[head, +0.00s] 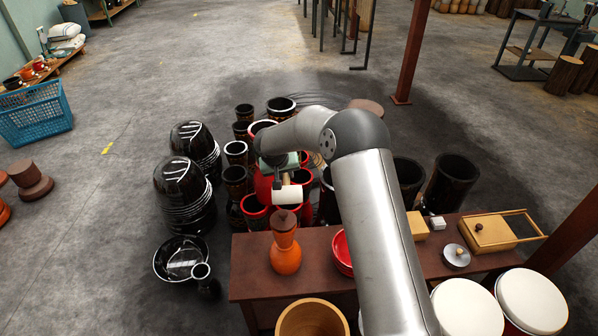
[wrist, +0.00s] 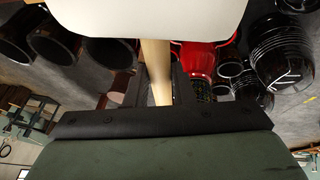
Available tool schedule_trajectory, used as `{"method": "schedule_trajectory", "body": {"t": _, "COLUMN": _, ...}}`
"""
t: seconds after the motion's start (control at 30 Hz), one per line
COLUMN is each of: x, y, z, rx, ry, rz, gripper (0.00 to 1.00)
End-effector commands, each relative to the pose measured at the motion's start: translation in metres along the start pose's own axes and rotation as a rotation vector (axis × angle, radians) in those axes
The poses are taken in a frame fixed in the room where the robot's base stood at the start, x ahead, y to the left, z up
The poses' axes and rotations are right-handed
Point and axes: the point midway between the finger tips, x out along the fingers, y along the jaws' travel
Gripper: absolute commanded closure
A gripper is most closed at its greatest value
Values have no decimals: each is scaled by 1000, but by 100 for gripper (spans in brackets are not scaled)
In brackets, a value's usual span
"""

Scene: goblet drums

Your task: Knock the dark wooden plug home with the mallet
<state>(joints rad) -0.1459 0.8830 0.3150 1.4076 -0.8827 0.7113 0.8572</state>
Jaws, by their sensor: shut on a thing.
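The mallet has a pale, cream head (head: 288,195) and a light wooden handle (wrist: 156,72). My gripper (head: 279,172) is shut on the handle, with a dark finger on each side of it in the wrist view (wrist: 157,88). The dark wooden plug (head: 284,216) sits in the top of an orange gourd-shaped vessel (head: 285,259), which stands upright at the table's left end. In the head view the mallet head appears just above the plug, with a small gap. How deep the plug sits is hard to tell. The wrist view does not show the plug.
The dark red-brown table (head: 252,262) also bears a red bowl (head: 342,252) right of the vessel, partly hidden by my arm, and a wooden box (head: 487,233). A wooden tub (head: 312,317) stands in front. Several black and red drums crowd the floor behind the table.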

Motion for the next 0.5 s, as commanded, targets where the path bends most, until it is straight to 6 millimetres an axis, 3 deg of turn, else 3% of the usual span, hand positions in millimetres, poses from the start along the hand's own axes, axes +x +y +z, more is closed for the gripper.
{"method": "schedule_trajectory", "body": {"t": 0.03, "x": -15, "y": -1, "z": -10, "rx": -6, "ry": 2, "rz": -7, "gripper": 100}}
{"method": "schedule_trajectory", "body": {"t": 0.17, "x": -21, "y": -9, "z": -19, "rx": -18, "ry": 7, "rz": -19, "gripper": 100}}
{"method": "schedule_trajectory", "body": {"t": 0.5, "x": -11, "y": -15, "z": -19, "rx": -26, "ry": 9, "rz": -25, "gripper": 100}}
